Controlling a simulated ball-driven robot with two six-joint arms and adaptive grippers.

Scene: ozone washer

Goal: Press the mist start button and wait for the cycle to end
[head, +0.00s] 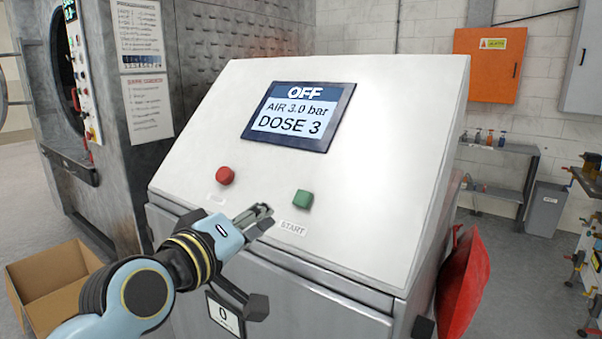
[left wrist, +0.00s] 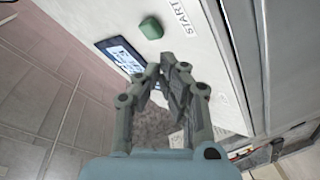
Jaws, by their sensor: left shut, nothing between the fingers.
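The green start button (head: 303,199) sits on the sloped white panel (head: 400,150), above a label reading START (head: 293,228). It also shows in the left wrist view (left wrist: 151,28), beyond my fingertips. A red button (head: 225,176) is to its left. The screen (head: 298,115) reads OFF, AIR 3.0 bar, DOSE 3. My left gripper (head: 265,211) is shut and empty, in front of the panel, left of and slightly below the green button in the head view. It shows apart from the button in both views. My right gripper is not in view.
An open cardboard box (head: 52,285) lies on the floor at left, near the large grey washer (head: 110,110). A red bag-like object (head: 463,285) hangs at the console's right side. A shelf with small bottles (head: 497,165) and an orange wall cabinet (head: 488,65) are behind.

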